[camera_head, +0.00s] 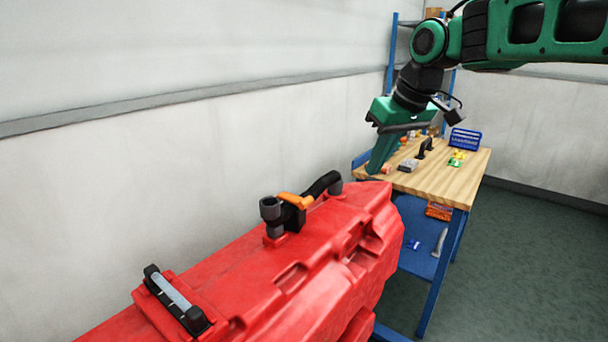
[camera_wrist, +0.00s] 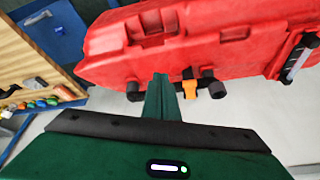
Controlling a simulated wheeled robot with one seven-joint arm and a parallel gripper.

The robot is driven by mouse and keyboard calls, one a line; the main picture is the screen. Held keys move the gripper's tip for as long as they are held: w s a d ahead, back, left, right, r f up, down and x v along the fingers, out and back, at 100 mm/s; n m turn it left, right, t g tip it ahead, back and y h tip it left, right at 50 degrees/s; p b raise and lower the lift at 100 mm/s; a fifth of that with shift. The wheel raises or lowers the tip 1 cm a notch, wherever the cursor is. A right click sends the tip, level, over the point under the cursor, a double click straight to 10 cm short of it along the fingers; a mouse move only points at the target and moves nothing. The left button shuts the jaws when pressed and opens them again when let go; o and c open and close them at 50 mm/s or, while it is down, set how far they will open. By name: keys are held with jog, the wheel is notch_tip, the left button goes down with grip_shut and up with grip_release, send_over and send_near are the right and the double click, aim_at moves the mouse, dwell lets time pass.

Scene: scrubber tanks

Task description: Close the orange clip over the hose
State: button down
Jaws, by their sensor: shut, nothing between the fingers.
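The orange clip (camera_head: 295,200) sits on a black holder on top of the red tank (camera_head: 320,225), beside a dark grey upright fitting (camera_head: 270,210). A black hose (camera_head: 322,184) curves from near the clip to a second fitting at the tank's far end. Whether the clip lies fully over the hose cannot be told. In the wrist view the clip (camera_wrist: 189,88) shows between two dark fittings. My gripper (camera_head: 375,170) is green, shut and empty, above the tank's far end, apart from the clip. In the wrist view its fingertips (camera_wrist: 160,78) are left of the clip.
A wooden workbench (camera_head: 455,185) with a blue basket (camera_head: 465,138) and several small items stands behind the tank on the right. A black-and-clear handle piece (camera_head: 175,295) sits on the tank's near end. A pale wall (camera_head: 150,170) runs behind the tank.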

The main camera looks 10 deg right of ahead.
jog(key=w+a+r+n+y, duration=0.1)
jog(key=w+a+r+n, duration=0.15)
jog(key=a, duration=0.35)
jog(key=w+a+r+n+y, duration=0.1)
jog(key=w+a+r+n, duration=0.1)
jog(key=a+r, duration=0.25)
jog(key=shift+t, duration=0.3)
jog(key=shift+s+d+f+x, duration=0.15)
jog(key=shift+s+x, duration=0.15)
jog(key=shift+x, duration=1.9)
jog(key=shift+s+d+f+x, duration=0.1)
jog(key=shift+s+f+x, duration=0.15)
jog(key=shift+x, duration=1.95)
jog(key=shift+s+d+f+x, duration=0.1)
jog(key=shift+s+x, duration=0.25)
jog(key=shift+x, duration=1.9)
